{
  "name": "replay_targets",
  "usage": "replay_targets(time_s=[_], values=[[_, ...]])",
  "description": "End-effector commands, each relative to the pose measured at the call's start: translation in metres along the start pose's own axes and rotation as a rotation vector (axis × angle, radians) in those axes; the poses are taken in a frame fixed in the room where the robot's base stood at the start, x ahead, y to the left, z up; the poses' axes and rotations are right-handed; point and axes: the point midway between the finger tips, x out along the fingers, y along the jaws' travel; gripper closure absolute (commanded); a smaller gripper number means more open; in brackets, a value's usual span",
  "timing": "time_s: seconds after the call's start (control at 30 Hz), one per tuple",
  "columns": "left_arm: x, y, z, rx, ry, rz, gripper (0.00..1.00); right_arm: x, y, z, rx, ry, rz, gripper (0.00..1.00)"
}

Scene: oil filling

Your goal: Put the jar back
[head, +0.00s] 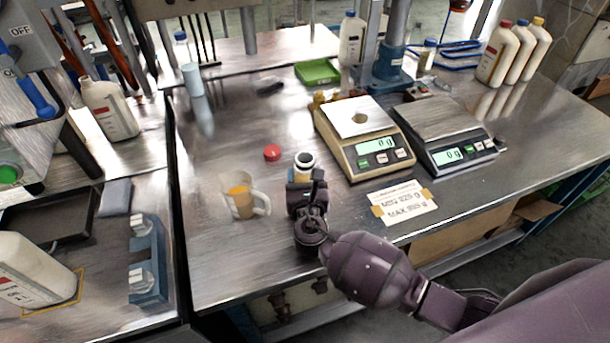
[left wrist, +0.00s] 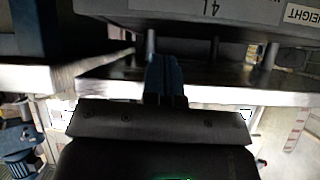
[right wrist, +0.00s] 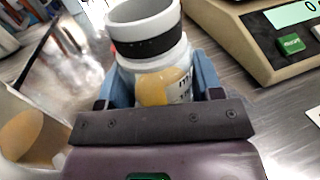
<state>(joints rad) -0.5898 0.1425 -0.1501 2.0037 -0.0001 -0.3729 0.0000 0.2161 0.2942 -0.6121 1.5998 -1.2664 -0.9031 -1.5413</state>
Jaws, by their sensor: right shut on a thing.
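The jar (head: 304,160) is a small open jar with a white rim, a dark band and yellow contents. It stands upright near the middle of the bench in the head view. My right gripper (head: 302,182) is shut on it, and the blue fingers sit on both sides of the jar (right wrist: 155,80) in the right wrist view. I cannot tell whether its base touches the bench. My left gripper (left wrist: 166,82) shows only in the left wrist view, its blue fingers together with nothing seen between them.
A jug with orange liquid (head: 243,205) stands left of the jar; a red cap (head: 271,153) lies behind. A beige scale (head: 354,135) and a dark scale (head: 445,125), both reading 0 g, stand right. A paper label (head: 403,210) lies in front. Bottles (head: 497,55) stand far right.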

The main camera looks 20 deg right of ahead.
Motion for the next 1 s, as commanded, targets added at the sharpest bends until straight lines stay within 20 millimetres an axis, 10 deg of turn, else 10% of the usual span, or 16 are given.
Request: replay_targets(time_s=[0.17, 0.53, 1.0], values=[[-0.001, 0.0, 0.003, 0.0, -0.007, -0.001, 1.0, 0.0, 0.0, 0.0, 0.0, 0.0, 0.0, 0.16], [-0.005, -0.001, 0.012, -0.002, -0.025, -0.003, 1.0, -0.001, 0.0, 0.004, -0.001, 0.0, 0.0, 0.15], [-0.005, -0.002, 0.004, -0.001, -0.012, -0.003, 1.0, -0.081, 0.0, 0.002, 0.001, 0.002, 0.0, 0.15]])
